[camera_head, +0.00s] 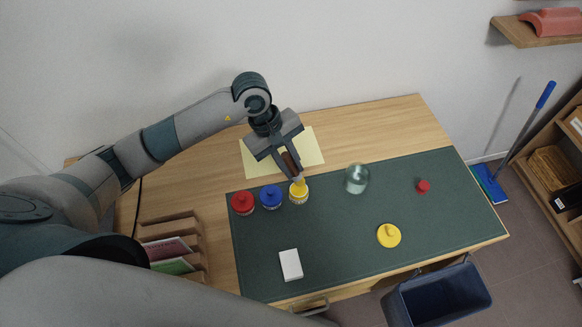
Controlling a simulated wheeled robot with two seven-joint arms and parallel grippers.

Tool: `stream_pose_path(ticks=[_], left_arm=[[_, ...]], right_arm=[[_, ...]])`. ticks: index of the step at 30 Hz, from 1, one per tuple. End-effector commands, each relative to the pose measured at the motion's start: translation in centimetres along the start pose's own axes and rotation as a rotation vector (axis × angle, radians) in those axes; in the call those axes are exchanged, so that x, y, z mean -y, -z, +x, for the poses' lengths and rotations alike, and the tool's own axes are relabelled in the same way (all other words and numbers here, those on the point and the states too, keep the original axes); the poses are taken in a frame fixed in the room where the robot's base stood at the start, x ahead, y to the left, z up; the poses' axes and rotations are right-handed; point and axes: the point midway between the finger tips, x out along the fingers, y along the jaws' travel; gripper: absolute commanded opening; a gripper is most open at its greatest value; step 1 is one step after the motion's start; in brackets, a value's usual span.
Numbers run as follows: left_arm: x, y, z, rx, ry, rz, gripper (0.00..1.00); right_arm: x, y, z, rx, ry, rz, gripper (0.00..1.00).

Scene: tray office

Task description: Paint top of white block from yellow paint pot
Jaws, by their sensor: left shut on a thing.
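My left gripper (290,166) is shut on a brush (290,161) with a brown handle. The brush points down at the yellow paint pot (299,194), with its lower end at the pot's mouth. I cannot tell how deep the tip is. The yellow pot stands open on the green mat. The white block (290,265) lies on the mat near its front edge, with a plain white top, apart from the gripper. A yellow lid (389,235) with a knob lies on the mat to the right. My right gripper is not in view.
A red pot (243,203) and a blue pot (271,197), both lidded, stand left of the yellow pot. A glass jar (356,178) and a small red object (423,186) are to the right. A file rack (190,232) stands at the left. The mat's middle is clear.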

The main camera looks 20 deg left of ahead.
Motion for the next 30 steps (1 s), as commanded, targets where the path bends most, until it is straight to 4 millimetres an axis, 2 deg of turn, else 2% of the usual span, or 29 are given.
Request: stream_pose_path(ticks=[13, 30], left_arm=[[-0.7, -0.8, -2.8, -0.001, 0.000, 0.000, 0.00], [-0.7, -0.8, -3.1, 0.000, 0.000, 0.000, 0.00]], right_arm=[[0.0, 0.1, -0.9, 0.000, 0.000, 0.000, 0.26], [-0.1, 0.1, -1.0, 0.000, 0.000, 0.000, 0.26]])
